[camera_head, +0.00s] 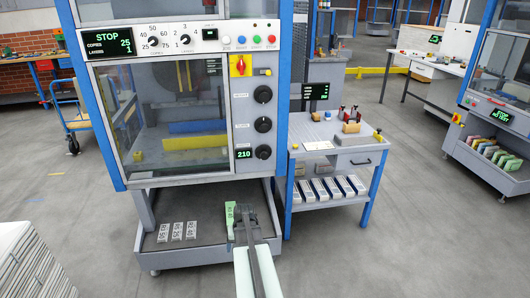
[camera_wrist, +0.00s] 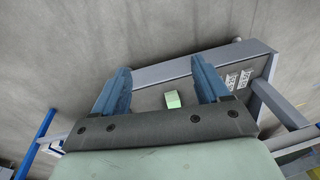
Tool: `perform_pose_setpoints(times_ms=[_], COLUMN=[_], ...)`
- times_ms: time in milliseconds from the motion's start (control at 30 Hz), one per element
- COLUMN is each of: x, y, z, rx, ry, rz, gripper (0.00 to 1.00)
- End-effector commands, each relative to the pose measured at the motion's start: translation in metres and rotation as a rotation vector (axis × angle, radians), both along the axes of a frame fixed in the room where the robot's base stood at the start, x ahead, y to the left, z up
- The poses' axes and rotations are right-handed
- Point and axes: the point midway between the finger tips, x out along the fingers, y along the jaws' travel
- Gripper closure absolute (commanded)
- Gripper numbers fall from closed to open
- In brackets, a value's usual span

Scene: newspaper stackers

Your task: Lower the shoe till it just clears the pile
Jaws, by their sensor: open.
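The stacker cabinet (camera_head: 170,181) stands in front of me with a clear window. Behind the window are a blue bar (camera_head: 198,127) and a yellow bar (camera_head: 195,143); I cannot tell which part is the shoe or see a clear pile there. The right panel has black knobs, the lowest knob (camera_head: 264,153) beside a green display (camera_head: 243,153) reading 210. My gripper (camera_head: 245,219) is low over the tray under the cabinet, beside a light green labelled block (camera_head: 230,214). In the wrist view my gripper (camera_wrist: 160,69) is open and empty, the green block (camera_wrist: 173,99) showing beyond between the fingers.
Several grey labelled blocks (camera_head: 177,231) lie in the tray (camera_head: 150,262). A stack of white sheets (camera_head: 38,262) stands at lower left. A grey workbench (camera_head: 335,140) stands at right. The upper display (camera_head: 109,43) reads STOP, copies 25. Open floor lies at right.

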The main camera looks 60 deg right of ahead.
Motion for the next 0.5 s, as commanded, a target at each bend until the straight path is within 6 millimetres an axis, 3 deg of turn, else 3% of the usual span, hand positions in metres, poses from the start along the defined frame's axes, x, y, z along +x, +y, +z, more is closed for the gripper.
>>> perform_pose_setpoints(times_ms=[33, 100, 267, 500], x=[0.007, 0.013, 0.025, 0.042], y=[-0.023, -0.049, -0.109, -0.192], z=[0.017, 0.039, 0.096, 0.197], rx=[-0.017, -0.038, -0.100, -0.225], ry=[-0.040, -0.095, -0.232, -0.460], rz=[-0.030, -0.063, -0.126, -0.177], gripper=[0.25, 0.25, 0.25, 0.25])
